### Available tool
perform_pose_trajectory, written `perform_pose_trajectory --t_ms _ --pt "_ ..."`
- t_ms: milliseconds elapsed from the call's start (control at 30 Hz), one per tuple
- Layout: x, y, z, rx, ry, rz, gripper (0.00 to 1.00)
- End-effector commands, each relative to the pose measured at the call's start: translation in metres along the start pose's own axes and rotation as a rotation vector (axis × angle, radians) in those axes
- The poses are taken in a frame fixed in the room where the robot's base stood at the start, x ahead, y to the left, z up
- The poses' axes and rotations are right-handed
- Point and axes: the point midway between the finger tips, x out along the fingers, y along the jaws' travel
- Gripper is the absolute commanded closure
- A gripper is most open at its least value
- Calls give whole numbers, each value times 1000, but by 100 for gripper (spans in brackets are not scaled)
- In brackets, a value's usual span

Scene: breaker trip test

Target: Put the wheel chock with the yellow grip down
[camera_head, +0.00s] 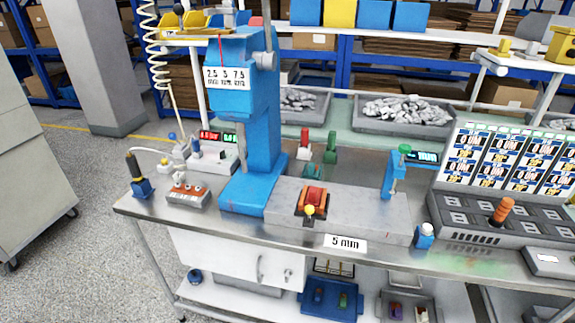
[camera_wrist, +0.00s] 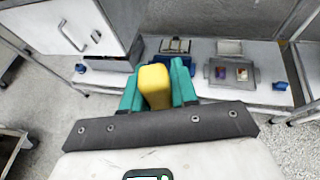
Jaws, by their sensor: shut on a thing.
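My gripper (camera_wrist: 157,76) shows in the wrist view, its two teal fingers shut on a yellow block, the grip of the wheel chock (camera_wrist: 154,88). The fingers press on its left and right sides. Only the yellow part shows; the rest of the chock is hidden. The gripper is in front of the bench's lower shelf, with floor to both sides. Neither my gripper nor the held chock shows in the head view.
The head view shows a steel bench with a blue press (camera_head: 245,120), a grey plate (camera_head: 360,215) and a display panel (camera_head: 510,160). Below, the lower shelf holds a blue tray (camera_head: 328,303) and a grey tray (camera_wrist: 212,72). A white cabinet (camera_wrist: 60,25) hangs left. Open floor (camera_head: 90,240) lies left.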

Motion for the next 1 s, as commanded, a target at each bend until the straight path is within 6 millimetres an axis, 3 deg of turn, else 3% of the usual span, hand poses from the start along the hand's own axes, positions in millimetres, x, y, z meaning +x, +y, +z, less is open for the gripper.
perform_pose_trajectory --t_ms 333,1000 --pt "1 41 6 2 -10 0 100" --pt "1 48 8 0 -14 2 100"
